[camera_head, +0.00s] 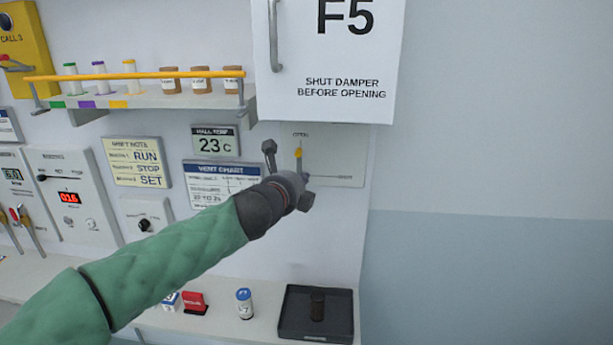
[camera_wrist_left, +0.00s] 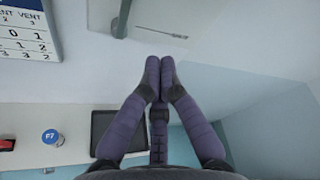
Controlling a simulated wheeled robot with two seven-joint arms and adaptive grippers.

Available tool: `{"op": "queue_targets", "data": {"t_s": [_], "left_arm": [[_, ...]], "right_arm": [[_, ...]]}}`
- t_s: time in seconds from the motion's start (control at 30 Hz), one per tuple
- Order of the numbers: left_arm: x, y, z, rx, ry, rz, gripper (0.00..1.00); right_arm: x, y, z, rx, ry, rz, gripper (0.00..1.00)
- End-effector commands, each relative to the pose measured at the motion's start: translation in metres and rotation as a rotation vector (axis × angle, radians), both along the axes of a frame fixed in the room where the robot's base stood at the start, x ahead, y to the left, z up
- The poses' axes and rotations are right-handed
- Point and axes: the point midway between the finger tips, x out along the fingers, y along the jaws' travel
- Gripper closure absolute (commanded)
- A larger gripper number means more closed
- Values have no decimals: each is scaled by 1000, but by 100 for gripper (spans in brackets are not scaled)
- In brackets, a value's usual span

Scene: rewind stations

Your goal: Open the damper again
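The damper plate (camera_head: 340,160) is on the wall below the F5 door, with a mark above and another to the right. Its lever with a yellow knob (camera_head: 298,153) stands upright, towards the upper mark. Part of the plate (camera_wrist_left: 150,18) and a grey bar, seemingly the lever (camera_wrist_left: 122,18), show at the top of the left wrist view. My left gripper (camera_head: 296,180) is in front of the plate's lower left, hiding the lever's base. In the wrist view its fingertips (camera_wrist_left: 160,62) meet with nothing visible between them, apart from the bar. My right gripper is not in view.
The F5 door (camera_head: 335,90) with its handle hangs above the plate. A shelf with a yellow rail (camera_head: 140,76) is at upper left. Below are a black tray (camera_head: 318,333) and a blue-capped bottle (camera_head: 244,303) on the counter. The wall at right is clear.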

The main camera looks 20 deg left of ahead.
Motion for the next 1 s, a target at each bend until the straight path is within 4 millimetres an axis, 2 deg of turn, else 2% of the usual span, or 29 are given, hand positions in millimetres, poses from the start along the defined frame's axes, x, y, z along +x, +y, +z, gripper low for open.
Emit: {"op": "queue_targets", "data": {"t_s": [0.57,0.67,0.77,0.87,1.0], "left_arm": [[-4,0,0,1,1,-1,100],[-1,-2,-9,34,17,-8,100],[8,-6,-40,152,71,-39,100],[19,-13,-94,366,161,-111,100],[26,-24,-185,733,298,-281,100]], "right_arm": [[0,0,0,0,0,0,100],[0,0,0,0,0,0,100],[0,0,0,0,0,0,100],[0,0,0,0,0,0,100],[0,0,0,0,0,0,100]]}}
